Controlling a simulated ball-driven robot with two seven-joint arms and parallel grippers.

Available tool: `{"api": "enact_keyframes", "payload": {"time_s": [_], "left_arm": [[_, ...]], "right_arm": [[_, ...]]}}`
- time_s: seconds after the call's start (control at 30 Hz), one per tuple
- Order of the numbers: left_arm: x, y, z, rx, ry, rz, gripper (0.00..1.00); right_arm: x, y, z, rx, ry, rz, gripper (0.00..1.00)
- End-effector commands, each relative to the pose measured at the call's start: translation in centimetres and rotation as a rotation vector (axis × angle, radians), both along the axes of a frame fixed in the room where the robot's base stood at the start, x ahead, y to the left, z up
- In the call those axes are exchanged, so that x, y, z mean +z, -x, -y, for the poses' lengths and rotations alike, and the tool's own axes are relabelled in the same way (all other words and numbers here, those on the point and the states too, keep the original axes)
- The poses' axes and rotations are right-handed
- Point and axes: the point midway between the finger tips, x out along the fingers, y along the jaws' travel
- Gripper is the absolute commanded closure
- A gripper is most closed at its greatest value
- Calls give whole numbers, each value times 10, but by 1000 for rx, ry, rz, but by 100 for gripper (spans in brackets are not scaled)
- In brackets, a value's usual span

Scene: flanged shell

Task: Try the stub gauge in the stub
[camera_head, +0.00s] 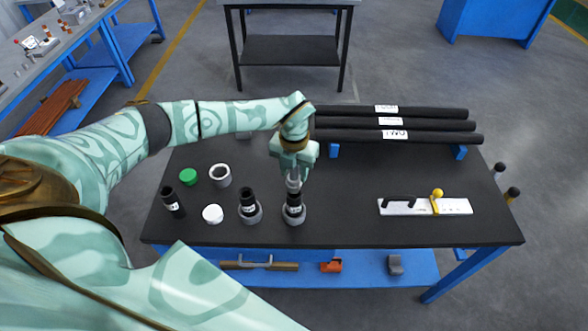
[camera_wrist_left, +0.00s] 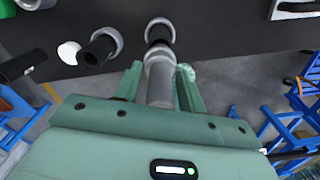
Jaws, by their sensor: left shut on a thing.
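My left gripper (camera_head: 293,170) is shut on a grey cylindrical stub gauge (camera_head: 293,184), which points down. The gauge also shows between the fingers in the left wrist view (camera_wrist_left: 160,84). Directly below it a black stub (camera_head: 293,200) stands upright in a grey flanged ring (camera_head: 294,219) on the black table. The gauge's lower end meets the stub's mouth in both views; I cannot tell how far, if at all, it is inside. Another black stub (camera_head: 247,197) stands in a grey ring to the left. My right gripper is not in view.
On the table (camera_head: 340,222) are a loose black stub (camera_head: 173,204), a white cap (camera_head: 212,214), a green cap (camera_head: 188,177) and a grey ring (camera_head: 220,175). Long black pipes (camera_head: 400,124) lie behind. A white plate with a yellow-knobbed tool (camera_head: 460,206) lies right.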

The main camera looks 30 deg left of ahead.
Motion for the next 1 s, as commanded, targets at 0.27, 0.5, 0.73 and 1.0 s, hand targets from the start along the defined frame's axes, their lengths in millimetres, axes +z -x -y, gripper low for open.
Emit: {"api": "enact_keyframes", "payload": {"time_s": [0.27,0.5,0.73,1.0], "left_arm": [[2,-1,0,0,0,1,100],[1,-1,0,0,1,2,100],[-1,-1,0,0,1,1,100],[-6,-1,0,0,1,1,100]], "right_arm": [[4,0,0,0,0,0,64],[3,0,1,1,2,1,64],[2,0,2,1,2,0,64],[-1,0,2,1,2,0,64]]}}
